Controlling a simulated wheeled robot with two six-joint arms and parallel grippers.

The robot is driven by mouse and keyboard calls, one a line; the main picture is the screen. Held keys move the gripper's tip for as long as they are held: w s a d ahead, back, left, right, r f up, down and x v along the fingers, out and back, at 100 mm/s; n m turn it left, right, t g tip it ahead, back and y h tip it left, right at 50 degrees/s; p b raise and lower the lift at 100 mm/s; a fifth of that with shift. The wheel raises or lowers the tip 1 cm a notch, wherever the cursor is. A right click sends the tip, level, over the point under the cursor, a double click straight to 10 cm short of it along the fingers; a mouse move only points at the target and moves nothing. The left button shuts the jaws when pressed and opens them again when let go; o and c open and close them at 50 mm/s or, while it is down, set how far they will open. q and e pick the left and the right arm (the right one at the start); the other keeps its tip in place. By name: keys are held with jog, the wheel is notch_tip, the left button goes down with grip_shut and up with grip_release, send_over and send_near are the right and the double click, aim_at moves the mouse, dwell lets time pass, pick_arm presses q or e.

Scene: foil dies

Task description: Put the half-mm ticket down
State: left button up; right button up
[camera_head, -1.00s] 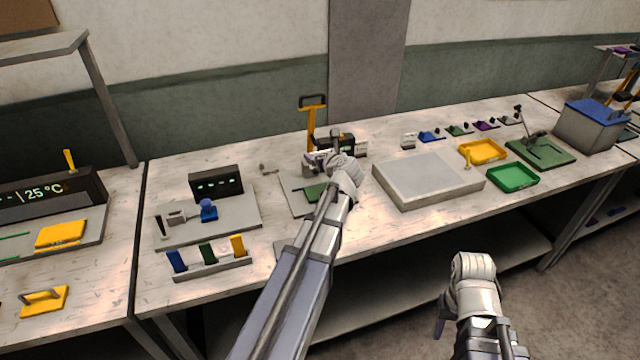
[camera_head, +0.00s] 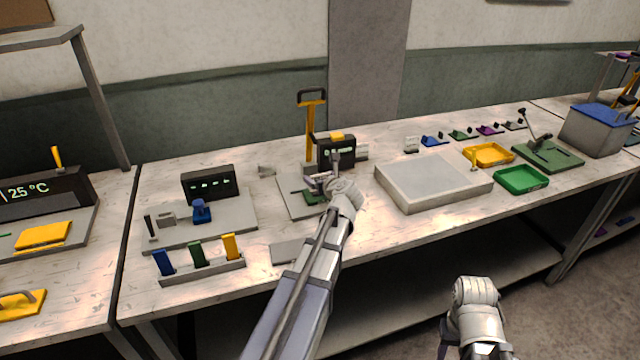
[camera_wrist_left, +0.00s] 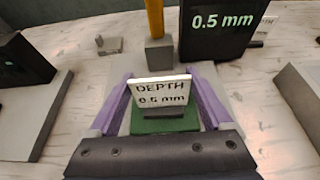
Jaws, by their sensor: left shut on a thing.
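The half-mm ticket (camera_wrist_left: 160,92), a small white card reading "DEPTH 0.5 mm", stands upright between the purple fingers of my left gripper (camera_wrist_left: 166,103) in the left wrist view. The gripper is shut on it. A green piece (camera_wrist_left: 165,124) shows just under and in front of the card; whether they touch is unclear. In the head view my left gripper (camera_head: 321,181) is over the grey plate (camera_head: 291,193) of the yellow-handled station and mostly hides the ticket. My right arm is at the lower right; its fingers are mostly hidden.
A dark display (camera_wrist_left: 222,30) reading 0.5 mm and a yellow lever post (camera_head: 310,130) stand behind the gripper. A grey block (camera_head: 433,180) is to the right, and a rack of coloured pieces (camera_head: 203,270) to the left. A flat grey plate (camera_head: 288,251) lies near the front edge.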

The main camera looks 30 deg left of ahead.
pick_arm(q)
jog(key=shift+r, duration=0.1)
jog(key=o, duration=1.1)
jog(key=p+v, duration=0.4)
jog(key=v, duration=0.8)
jog(key=shift+p, duration=0.3)
